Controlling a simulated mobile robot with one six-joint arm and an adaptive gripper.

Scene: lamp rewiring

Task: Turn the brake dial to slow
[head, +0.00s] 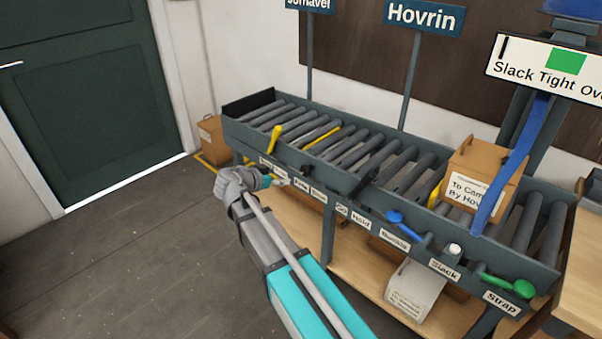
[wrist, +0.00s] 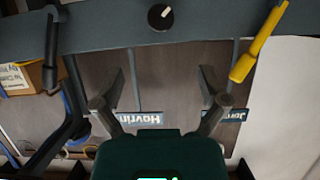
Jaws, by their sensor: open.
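The brake dial (wrist: 160,17) appears to be the round black knob with a white mark on the grey rail, at the top middle of the wrist view. Its mark points toward the upper right there. My gripper (wrist: 160,88) is open and empty, its two fingers spread to either side below the dial in that view, apart from it. In the head view my gripper (head: 277,182) is at the front rail of the roller conveyor (head: 440,256), close to its small labels. I cannot make out the dial there; the gripper and arm may hide it. The nearest labels are too small to read surely.
A yellow lever (wrist: 257,45) and a black lever (wrist: 51,50) flank the dial. A cardboard box (head: 480,170) and a blue strap (head: 505,175) are on the conveyor's right part. Blue (head: 405,224) and green (head: 510,286) handles project farther right. Floor at left is clear.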

